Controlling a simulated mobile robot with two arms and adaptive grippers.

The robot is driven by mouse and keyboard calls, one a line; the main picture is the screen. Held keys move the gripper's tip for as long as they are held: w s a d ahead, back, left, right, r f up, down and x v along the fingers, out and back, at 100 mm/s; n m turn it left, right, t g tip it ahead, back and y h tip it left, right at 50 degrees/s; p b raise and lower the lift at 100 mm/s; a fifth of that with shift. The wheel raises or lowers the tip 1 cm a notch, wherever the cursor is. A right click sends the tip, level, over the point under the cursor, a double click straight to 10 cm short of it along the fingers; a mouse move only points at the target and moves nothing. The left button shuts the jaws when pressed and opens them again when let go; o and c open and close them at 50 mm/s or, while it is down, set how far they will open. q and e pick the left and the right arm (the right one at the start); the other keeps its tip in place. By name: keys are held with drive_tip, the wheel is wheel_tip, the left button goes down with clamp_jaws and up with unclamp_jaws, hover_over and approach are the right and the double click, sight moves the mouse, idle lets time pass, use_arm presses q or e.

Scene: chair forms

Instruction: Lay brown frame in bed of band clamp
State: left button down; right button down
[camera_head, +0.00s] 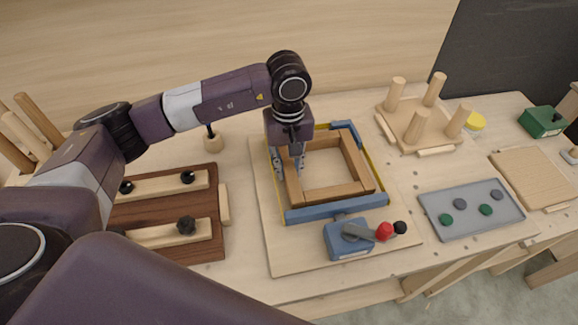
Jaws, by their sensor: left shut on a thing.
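The brown frame (361,163) is a square of wooden rails. It sits within the outline of the band clamp (335,209), which has blue bars, a yellow band and a blue lever box on a pale board. My left gripper (289,165) points down at the frame's left rail, a finger on each side, and is shut on it. The gripper hides part of that rail and the clamp's back left corner. I cannot tell whether the frame touches the bed or hovers just above it. My right gripper is not in view.
The clamp's lever has a red knob (384,231) at the front. A dark brown jig (205,245) with pale bars lies left. A pegged wooden stand (437,135) is back right. A grey tray (470,222) with several discs lies right, beside a wooden block (535,177).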

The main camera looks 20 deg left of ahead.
use_arm(q)
drive_tip(key=shift+r, duration=0.1)
drive_tip(key=c, duration=1.6)
unclamp_jaws()
drive_tip(key=shift+r+p, duration=1.95)
drive_tip(key=shift+r, duration=3.05)
